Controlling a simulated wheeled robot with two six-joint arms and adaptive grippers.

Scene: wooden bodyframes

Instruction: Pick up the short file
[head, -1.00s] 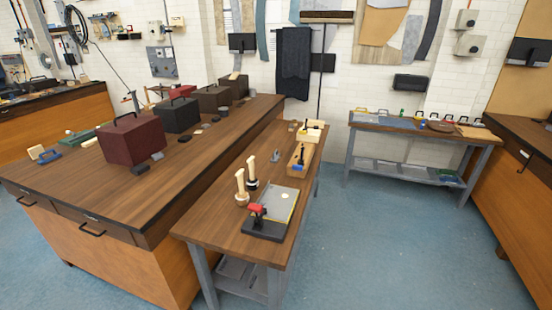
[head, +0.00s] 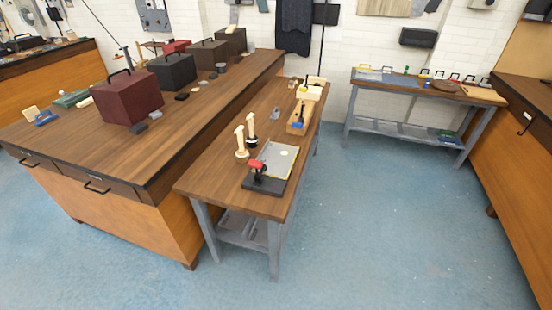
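I cannot make out a short file for certain in the head view. Two pale wooden upright handle-like pieces (head: 240,141) stand on the narrow wooden bench (head: 213,180), one behind the other, on dark or pale round bases. Several small items lie on the far bench (head: 384,87) against the wall, too small to identify. Neither of my grippers is in view.
A grey plate device with a red part (head: 268,171) and a wooden block with blue (head: 299,118) are on the narrow bench. A large workbench (head: 190,128) holds a maroon box (head: 128,98) and dark boxes. Blue floor (head: 350,220) is clear on the right.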

